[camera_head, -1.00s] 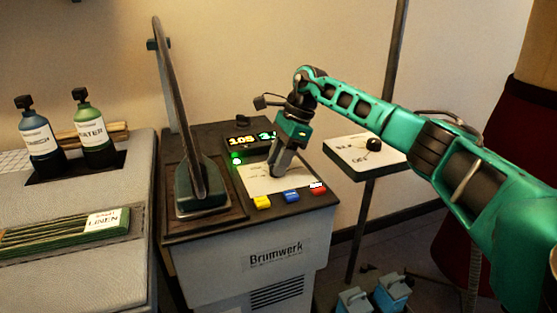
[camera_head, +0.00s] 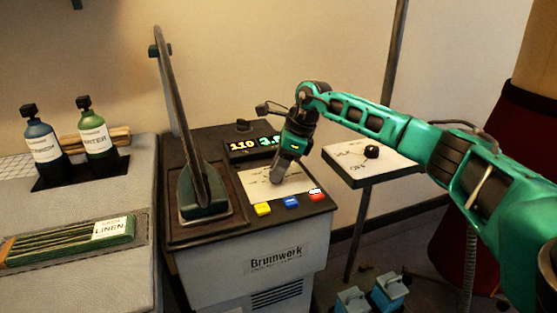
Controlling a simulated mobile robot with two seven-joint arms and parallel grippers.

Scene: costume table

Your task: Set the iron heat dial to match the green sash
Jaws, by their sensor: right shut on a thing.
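The green sash (camera_head: 70,242) lies folded on the grey padded board at left, with a white label reading LINEN. The iron (camera_head: 203,198) stands on its plate on the Brumwerk station. The station's display (camera_head: 252,146) shows 110 in yellow and a green figure starting with 3. My right gripper (camera_head: 277,180) points down at the white panel (camera_head: 298,183), shut on the iron heat dial, which its fingers hide. My left gripper is not in view.
Yellow (camera_head: 263,209), blue (camera_head: 291,202) and red (camera_head: 316,195) buttons line the panel's front edge, close to the gripper. Two bottles (camera_head: 96,138) stand at left. A small plate with a black knob (camera_head: 371,152) is on a stand at right.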

